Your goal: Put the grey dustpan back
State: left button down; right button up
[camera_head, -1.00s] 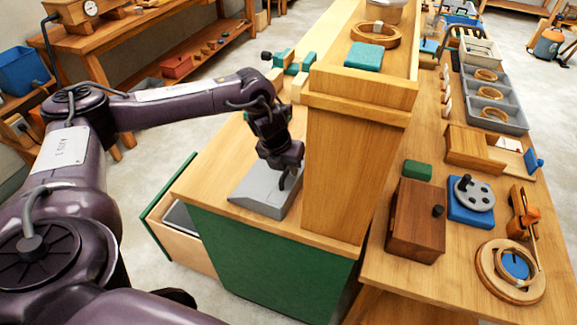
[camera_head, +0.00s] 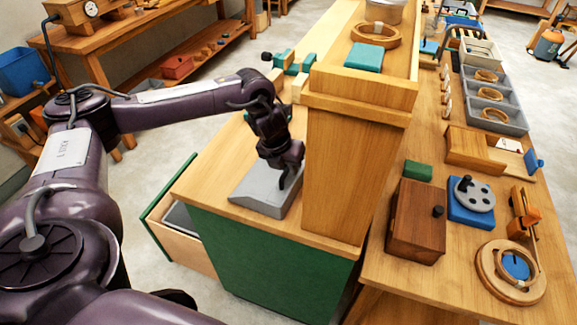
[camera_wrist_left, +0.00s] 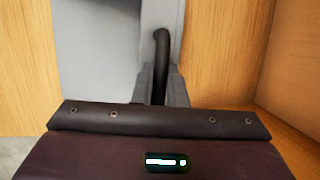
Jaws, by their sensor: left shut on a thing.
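The grey dustpan (camera_head: 258,194) rests on the wooden top of the green-sided cabinet, beside a tall wooden upright. My left gripper (camera_head: 287,183) is over its right part and shut on it. In the left wrist view, the dustpan (camera_wrist_left: 88,60) is a grey surface at the upper left. A dark curved handle (camera_wrist_left: 161,50) stands between the fingers of my left gripper (camera_wrist_left: 160,85). The exact contact is small and partly hidden by the gripper body. My right gripper is not in view.
The wooden upright (camera_head: 350,180) stands close to the right of my left gripper. An open drawer (camera_head: 180,240) juts out at the cabinet's left. The right bench holds a brown box (camera_head: 415,222), a blue block (camera_head: 470,213) and a grey tray (camera_head: 512,122).

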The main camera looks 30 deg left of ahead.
pick_arm(q)
jog(key=shift+f, duration=0.2)
jog(key=c, duration=1.1)
grip_release()
jog(key=shift+o, duration=0.2)
jog(key=shift+r+p, duration=2.9)
jog(key=shift+r, duration=0.65)
jog(key=shift+f, duration=0.1)
